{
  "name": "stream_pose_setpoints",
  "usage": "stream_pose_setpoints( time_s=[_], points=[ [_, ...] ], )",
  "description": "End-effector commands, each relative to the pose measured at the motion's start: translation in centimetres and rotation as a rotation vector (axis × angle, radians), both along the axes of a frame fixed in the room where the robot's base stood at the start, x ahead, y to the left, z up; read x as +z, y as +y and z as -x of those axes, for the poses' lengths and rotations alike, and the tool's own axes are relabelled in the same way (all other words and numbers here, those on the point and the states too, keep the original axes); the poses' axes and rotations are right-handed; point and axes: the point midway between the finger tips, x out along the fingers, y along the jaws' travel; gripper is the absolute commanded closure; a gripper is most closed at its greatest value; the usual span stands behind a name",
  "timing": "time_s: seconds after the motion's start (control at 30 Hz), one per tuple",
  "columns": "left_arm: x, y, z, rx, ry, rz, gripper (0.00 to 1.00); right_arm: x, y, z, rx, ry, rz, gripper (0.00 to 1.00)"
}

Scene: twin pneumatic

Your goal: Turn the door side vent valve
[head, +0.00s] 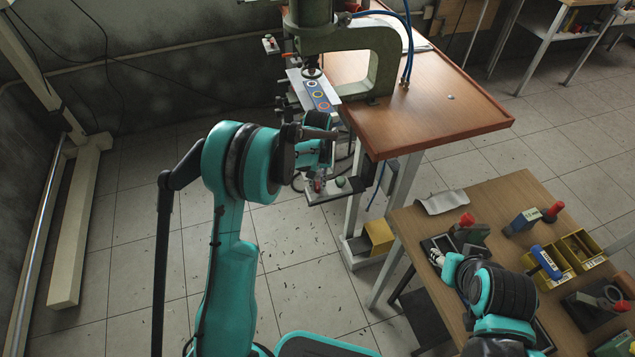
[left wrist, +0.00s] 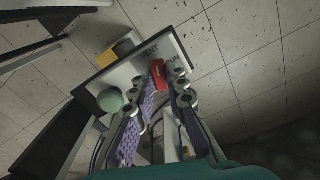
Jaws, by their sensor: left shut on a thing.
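The vent valve has a red handle (left wrist: 158,75) on a pale panel (left wrist: 133,78) with dark lettering, part of which reads like "VENT". The handle also shows small in the head view (head: 318,185), low at the near side of the press table. My left gripper (left wrist: 164,86) is shut on the red handle, with its purple-padded fingers on either side of it. In the head view my left gripper (head: 317,172) is partly hidden by its own wrist. A round green button (left wrist: 110,100) sits beside the handle on the same panel.
A green press (head: 385,60) stands on a wooden table (head: 450,100), with blue hoses. A second panel with a button (head: 270,44) is on the table's far side. A lower bench (head: 490,205) at right holds red-handled tools and yellow bins (head: 580,250).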

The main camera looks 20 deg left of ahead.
Motion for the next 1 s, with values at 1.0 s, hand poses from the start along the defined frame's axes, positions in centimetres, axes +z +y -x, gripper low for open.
stream_pose_setpoints(
  time_s=[1.0],
  points=[
    [0.0,0.0,-0.01,0.344,0.0,0.0,1.0,0.09,0.0,0.0,0.0,0.0,0.0,0.6]
  ],
)
